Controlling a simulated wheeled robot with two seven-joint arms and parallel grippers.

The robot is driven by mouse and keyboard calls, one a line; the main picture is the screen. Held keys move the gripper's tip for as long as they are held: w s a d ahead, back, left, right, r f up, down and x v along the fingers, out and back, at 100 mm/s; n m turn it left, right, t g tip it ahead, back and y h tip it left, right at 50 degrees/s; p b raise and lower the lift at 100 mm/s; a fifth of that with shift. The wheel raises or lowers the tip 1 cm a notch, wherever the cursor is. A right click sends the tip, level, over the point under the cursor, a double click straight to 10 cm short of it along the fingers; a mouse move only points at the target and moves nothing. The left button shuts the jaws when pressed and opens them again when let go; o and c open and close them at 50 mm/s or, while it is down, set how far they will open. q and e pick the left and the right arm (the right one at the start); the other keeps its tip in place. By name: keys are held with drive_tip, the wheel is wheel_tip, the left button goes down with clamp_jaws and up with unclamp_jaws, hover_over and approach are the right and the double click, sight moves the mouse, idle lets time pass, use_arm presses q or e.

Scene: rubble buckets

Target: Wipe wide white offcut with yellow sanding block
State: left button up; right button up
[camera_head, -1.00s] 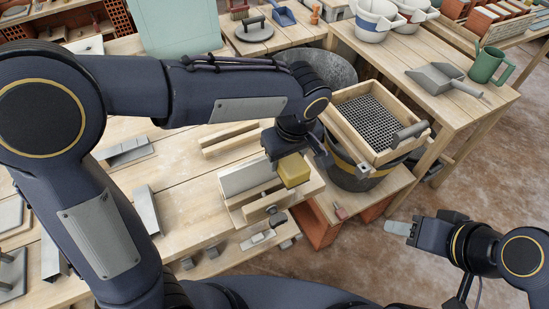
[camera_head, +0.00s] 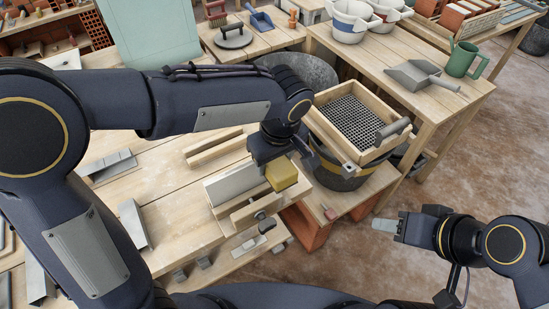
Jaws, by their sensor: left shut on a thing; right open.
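The wide white offcut (camera_head: 233,185) is a pale upright slab held in a wooden clamp-like stand (camera_head: 246,213) at the right end of the workbench. The yellow sanding block (camera_head: 282,175) is in my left gripper (camera_head: 278,157), at the offcut's right end. My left gripper is shut on the block from above. I cannot tell whether the block touches the offcut. My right gripper (camera_head: 386,225) is open and empty, out over the floor at the lower right.
A wooden-framed sieve (camera_head: 357,121) sits on a dark bucket (camera_head: 341,177) just right of the stand. Metal channel pieces (camera_head: 134,224) and a wooden strip (camera_head: 215,146) lie on the bench. A dustpan (camera_head: 420,76) and green watering can (camera_head: 464,60) stand on the back-right table.

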use_arm(q)
drive_tip(key=shift+f+b, duration=0.55)
drive_tip(key=shift+f, duration=0.05)
drive_tip(key=shift+s+a+f+b, duration=0.1)
drive_tip(key=shift+s+a+b, duration=0.25)
drive_tip(key=shift+s+a, duration=0.5)
drive_tip(key=shift+s+a+f+b, duration=0.1)
drive_tip(key=shift+s+a+b, duration=0.3)
drive_tip(key=shift+a, duration=0.65)
drive_tip(key=shift+s, duration=0.1)
drive_tip(key=shift+r+p, duration=0.7)
drive_tip(key=shift+r, duration=0.15)
